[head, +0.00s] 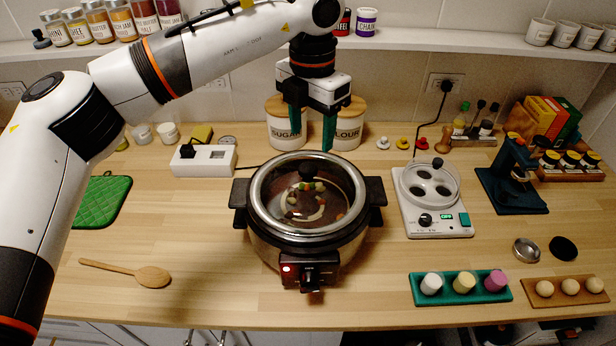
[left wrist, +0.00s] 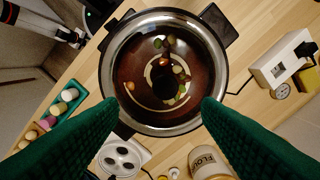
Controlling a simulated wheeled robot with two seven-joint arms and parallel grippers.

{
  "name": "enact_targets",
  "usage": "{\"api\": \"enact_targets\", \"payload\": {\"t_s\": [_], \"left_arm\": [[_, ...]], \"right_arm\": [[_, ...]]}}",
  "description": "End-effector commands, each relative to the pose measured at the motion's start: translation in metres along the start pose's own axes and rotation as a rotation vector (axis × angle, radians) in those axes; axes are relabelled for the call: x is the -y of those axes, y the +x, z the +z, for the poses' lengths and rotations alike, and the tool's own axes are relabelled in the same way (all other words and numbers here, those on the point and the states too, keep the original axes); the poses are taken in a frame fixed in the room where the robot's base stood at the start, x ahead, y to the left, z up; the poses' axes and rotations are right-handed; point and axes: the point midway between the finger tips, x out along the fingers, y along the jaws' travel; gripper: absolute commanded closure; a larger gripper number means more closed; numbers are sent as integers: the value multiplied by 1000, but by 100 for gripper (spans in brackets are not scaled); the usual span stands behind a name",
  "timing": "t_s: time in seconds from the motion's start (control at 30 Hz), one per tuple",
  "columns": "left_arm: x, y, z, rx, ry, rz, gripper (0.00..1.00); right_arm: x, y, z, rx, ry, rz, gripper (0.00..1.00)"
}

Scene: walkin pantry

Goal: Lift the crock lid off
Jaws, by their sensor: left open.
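The slow cooker crock (head: 306,248) stands on the wooden counter. Its round glass lid (head: 263,196) with a metal rim sits on top, and colourful food pieces show through the glass. The black lid knob (head: 307,172) stands at the lid's middle. My left gripper (head: 312,141) is open and empty, its green fingers pointing down above the far part of the lid. In the left wrist view the lid (left wrist: 128,60) and its knob (left wrist: 165,84) show between and beyond the two spread fingers. I see no finger touching the knob. My right gripper is not in view.
Sugar (head: 286,130) and flour (head: 346,132) canisters stand behind the crock. An egg cooker (head: 432,215) is to the right, a wooden spoon (head: 150,276) to the left, and a teal tray (head: 460,288) at front right. A shelf (head: 440,46) runs along the wall above.

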Motion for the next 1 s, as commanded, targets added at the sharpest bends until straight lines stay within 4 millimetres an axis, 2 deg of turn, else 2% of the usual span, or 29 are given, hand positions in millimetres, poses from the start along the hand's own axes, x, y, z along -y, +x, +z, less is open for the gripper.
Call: {"api": "enact_targets", "payload": {"t_s": [0.1, 0.2, 0.37, 0.5, 0.63, 0.93, 1.0], "left_arm": [[0, 16, 0, 2, 1, 2, 41], [0, 26, 0, 0, 1, 2, 41], [2, 36, 1, 1, 0, 2, 41], [7, 56, 2, 4, 1, 4, 41], [7, 74, 1, 1, 2, 3, 41], [7, 82, 1, -1, 2, 2, 41], [7, 82, 1, -1, 2, 2, 53]], "right_arm": [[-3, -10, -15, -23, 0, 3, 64], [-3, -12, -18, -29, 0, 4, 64], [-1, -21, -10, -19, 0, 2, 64], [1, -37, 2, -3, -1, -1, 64], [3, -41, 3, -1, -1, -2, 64], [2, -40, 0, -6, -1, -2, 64], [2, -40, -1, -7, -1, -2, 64]]}}
